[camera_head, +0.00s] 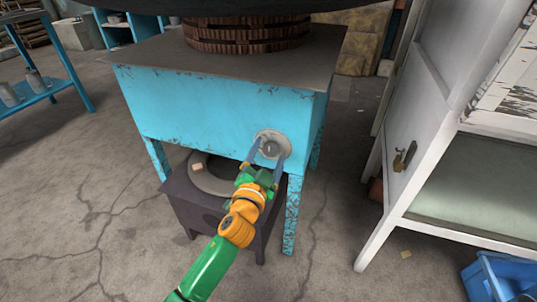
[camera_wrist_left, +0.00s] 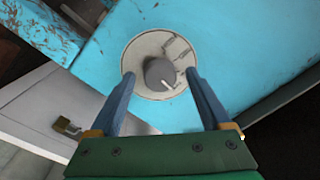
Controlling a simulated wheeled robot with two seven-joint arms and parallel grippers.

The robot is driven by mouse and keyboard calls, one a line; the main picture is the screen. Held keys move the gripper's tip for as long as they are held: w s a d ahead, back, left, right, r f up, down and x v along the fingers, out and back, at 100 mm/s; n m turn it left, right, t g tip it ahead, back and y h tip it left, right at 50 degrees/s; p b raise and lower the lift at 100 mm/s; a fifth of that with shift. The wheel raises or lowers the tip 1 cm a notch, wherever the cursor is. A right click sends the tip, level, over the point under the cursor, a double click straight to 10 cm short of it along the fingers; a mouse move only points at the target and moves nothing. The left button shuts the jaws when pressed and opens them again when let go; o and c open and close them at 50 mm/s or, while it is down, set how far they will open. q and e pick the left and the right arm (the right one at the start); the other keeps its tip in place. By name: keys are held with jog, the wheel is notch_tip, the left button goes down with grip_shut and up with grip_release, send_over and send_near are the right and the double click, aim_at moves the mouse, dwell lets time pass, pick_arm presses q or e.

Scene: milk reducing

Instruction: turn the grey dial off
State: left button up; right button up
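The grey dial (camera_head: 271,149) sits on a round pale plate (camera_head: 262,138) on the front of the blue table, near its right corner. In the left wrist view the dial (camera_wrist_left: 161,73) shows a white mark pointing down and slightly right. My left gripper (camera_head: 266,152) is at the dial, its two fingers apart. In the left wrist view the fingers (camera_wrist_left: 159,83) reach toward either side of the dial, with gaps between them and it. My right gripper is not in view.
A dark stove-like stand (camera_head: 222,212) is under the blue table (camera_head: 200,106). A white cabinet (camera_head: 424,107) stands close on the right. A blue crate (camera_head: 497,277) lies at the lower right. A blue shelf (camera_head: 47,92) is at the left.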

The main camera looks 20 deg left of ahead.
pick_arm(q)
jog(key=shift+s, duration=0.3)
jog(key=s+p, duration=0.1)
jog(key=s, duration=0.5)
jog(key=shift+s+f, duration=0.2)
jog(key=shift+s, duration=0.05)
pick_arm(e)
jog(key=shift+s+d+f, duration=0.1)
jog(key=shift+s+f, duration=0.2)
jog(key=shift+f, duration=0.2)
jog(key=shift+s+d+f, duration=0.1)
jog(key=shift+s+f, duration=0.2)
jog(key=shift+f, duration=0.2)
